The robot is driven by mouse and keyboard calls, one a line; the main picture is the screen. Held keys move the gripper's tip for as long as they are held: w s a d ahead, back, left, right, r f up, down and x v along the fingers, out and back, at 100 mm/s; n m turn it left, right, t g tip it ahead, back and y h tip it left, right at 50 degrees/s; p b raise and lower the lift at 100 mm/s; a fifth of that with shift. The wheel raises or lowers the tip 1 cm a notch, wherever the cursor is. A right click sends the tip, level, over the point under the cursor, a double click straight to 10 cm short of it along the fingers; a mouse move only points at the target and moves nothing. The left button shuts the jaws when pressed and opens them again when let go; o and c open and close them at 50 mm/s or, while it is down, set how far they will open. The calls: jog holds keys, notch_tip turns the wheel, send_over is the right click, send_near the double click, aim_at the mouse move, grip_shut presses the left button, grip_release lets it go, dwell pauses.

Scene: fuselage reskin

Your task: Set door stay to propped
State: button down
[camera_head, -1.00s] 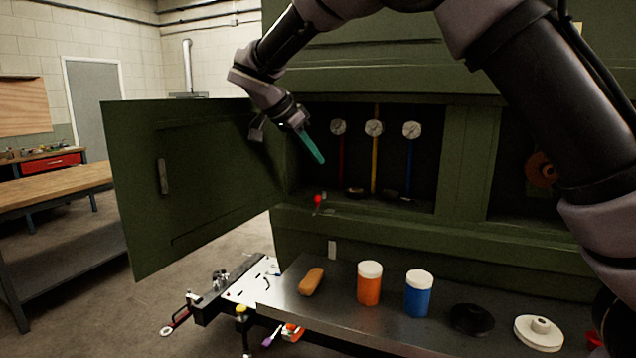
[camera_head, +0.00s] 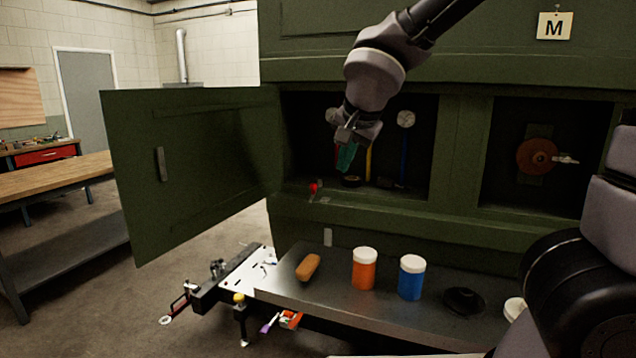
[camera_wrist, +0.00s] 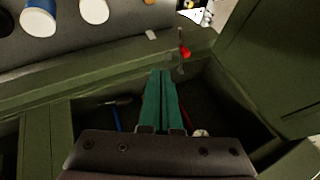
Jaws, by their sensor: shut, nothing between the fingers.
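The door stay appears to be the small lever with a red knob (camera_head: 314,188) on the sill at the left corner of the open compartment. It also shows in the wrist view (camera_wrist: 185,52), beyond my fingertips and a little to the right. The green door (camera_head: 195,175) is swung open to the left. My gripper (camera_head: 346,160) has teal fingers and is in front of the compartment opening, above and right of the red knob, apart from it. In the wrist view the two fingers (camera_wrist: 161,72) lie together, shut and empty.
A second compartment at right holds a round valve (camera_head: 537,156).

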aim_at(315, 186)
jog(key=w+a+f, duration=0.4)
jog(key=w+f, duration=0.3)
jog(key=shift+a, duration=0.3)
jog(key=shift+a, duration=0.15)
